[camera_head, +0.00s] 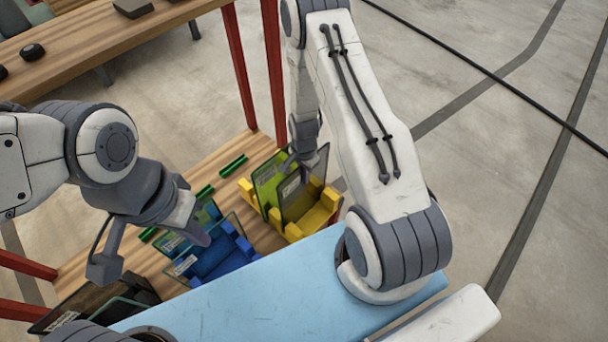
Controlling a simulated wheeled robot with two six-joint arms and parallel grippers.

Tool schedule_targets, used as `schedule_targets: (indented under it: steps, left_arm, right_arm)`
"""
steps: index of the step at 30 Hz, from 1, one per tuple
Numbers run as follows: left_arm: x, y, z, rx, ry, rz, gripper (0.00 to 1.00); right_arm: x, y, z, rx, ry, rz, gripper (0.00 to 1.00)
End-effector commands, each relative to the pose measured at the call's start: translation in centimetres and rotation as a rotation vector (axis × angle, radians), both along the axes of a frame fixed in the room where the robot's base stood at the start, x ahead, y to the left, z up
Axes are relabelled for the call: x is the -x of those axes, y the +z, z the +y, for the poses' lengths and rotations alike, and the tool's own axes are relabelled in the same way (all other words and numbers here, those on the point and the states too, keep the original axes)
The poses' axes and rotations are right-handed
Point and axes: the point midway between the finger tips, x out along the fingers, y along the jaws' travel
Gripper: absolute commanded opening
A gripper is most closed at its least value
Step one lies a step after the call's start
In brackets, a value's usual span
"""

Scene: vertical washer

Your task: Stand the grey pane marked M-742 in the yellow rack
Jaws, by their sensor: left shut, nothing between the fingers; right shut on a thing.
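The yellow rack (326,208) stands on the wooden surface, right of the blue rack (228,268). My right gripper (298,166) is shut on the upper part of a dark grey pane (304,198) at the yellow rack. The pane is near upright and slightly tilted; a pale label shows on it, too small to read. I cannot tell whether its lower edge is seated. A green-tinted pane (264,186) is beside it at the rack's left. My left gripper (203,236) is shut and empty, above the blue rack.
Clear panes with labels stand at the blue rack. Dark panes (98,300) are at the lower left. Green strips (233,165) lie behind the racks. A light blue surface (250,300) is in front, and red posts (272,70) rise behind.

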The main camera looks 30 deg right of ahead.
Motion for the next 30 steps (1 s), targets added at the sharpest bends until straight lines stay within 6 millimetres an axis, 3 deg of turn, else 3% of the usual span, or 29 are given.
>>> schedule_targets:
  steps: [18, 19, 21, 30]
  left_arm:
    - [0.0, -0.61, 0.0, 0.0, 0.0, 0.0, 0.0]
    - [0.0, -0.55, 0.0, 0.0, 0.0, 0.0, 0.0]
    - [0.0, -0.54, 0.0, 0.0, 0.0, 0.0, 0.0]
    - [0.0, -0.61, 0.0, 0.0, 0.0, 0.0, 0.0]
  right_arm:
    - [-0.12, -0.72, -0.02, 0.0, 0.0, -0.003, 0.0]
    - [-0.13, -0.65, -0.01, 0.0, 0.0, -0.003, 0.19]
    - [-0.11, -0.65, -0.01, 0.0, 0.0, -0.003, 0.42]
    - [0.06, -0.78, 0.01, -0.001, 0.0, 0.001, 0.42]
